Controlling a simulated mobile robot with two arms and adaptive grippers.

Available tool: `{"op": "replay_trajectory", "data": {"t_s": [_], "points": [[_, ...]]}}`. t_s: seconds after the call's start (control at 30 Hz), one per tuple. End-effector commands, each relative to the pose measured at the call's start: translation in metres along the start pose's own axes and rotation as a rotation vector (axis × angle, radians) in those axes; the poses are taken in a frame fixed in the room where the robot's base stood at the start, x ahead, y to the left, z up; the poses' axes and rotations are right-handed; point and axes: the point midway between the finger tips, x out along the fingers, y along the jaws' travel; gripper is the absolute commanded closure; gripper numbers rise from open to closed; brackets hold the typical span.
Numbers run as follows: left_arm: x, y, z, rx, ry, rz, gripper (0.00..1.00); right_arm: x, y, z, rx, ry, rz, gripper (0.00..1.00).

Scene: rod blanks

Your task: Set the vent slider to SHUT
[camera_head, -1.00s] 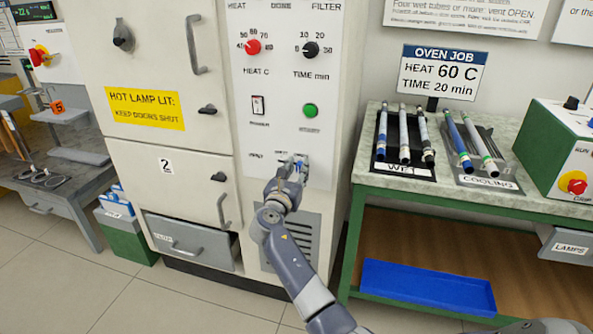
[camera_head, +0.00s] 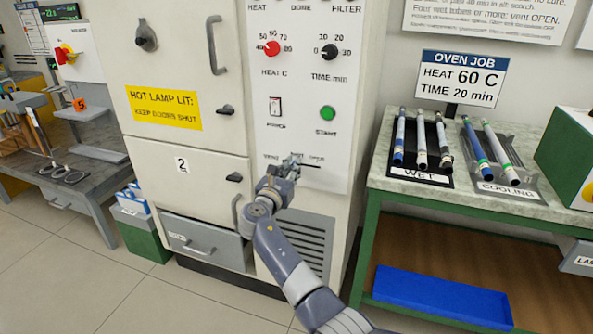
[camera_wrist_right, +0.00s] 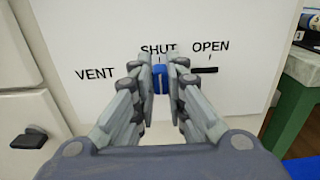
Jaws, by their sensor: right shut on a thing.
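The vent slider (camera_wrist_right: 160,80) has a blue knob, seen in the right wrist view between my right gripper's fingers. It sits directly under the SHUT label and its tick mark. The dark slot (camera_wrist_right: 205,70) shows to the right, below the OPEN label. My right gripper (camera_head: 293,163) is shut on the knob, at the lower part of the oven's white control panel (camera_head: 305,140). In the head view the fingers hide the knob. My left gripper is not in view.
Above the slider are a power switch (camera_head: 275,106), a green start button (camera_head: 328,113) and dials. A bench (camera_head: 400,186) to the right holds a wet rack and a cooling rack with rods. Oven doors (camera_head: 185,165) are on the left.

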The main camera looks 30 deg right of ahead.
Motion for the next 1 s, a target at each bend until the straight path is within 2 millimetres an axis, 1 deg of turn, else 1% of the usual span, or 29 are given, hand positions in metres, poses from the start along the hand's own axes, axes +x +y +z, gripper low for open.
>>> {"op": "replay_trajectory", "data": {"t_s": [0.13,0.17,0.2,0.23,0.27,0.57,0.67,0.77,0.87,1.0], "points": [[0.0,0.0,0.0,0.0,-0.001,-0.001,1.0,-0.001,0.003,0.001,0.002,0.0,0.009,1.0],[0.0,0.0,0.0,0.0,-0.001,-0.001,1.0,-0.001,0.003,0.001,0.003,0.0,0.009,0.85],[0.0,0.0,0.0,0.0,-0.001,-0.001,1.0,-0.001,0.003,0.001,0.003,0.0,0.01,0.76],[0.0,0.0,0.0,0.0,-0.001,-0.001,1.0,-0.001,0.003,0.001,0.003,0.0,0.01,0.69],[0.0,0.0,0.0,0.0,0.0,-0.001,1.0,-0.001,0.003,0.001,0.003,0.0,0.01,0.67],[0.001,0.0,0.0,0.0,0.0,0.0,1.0,-0.001,0.002,0.001,0.002,-0.001,0.006,0.67],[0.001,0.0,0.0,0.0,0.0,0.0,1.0,-0.005,0.002,0.0,0.001,0.0,0.006,0.67],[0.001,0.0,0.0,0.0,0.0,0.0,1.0,-0.015,0.002,0.0,0.002,0.0,0.007,0.67],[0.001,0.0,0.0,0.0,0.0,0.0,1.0,-0.031,0.002,0.0,0.004,0.001,0.008,0.67],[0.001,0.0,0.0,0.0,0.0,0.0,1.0,-0.061,0.003,-0.001,0.003,0.001,0.01,0.67]]}}
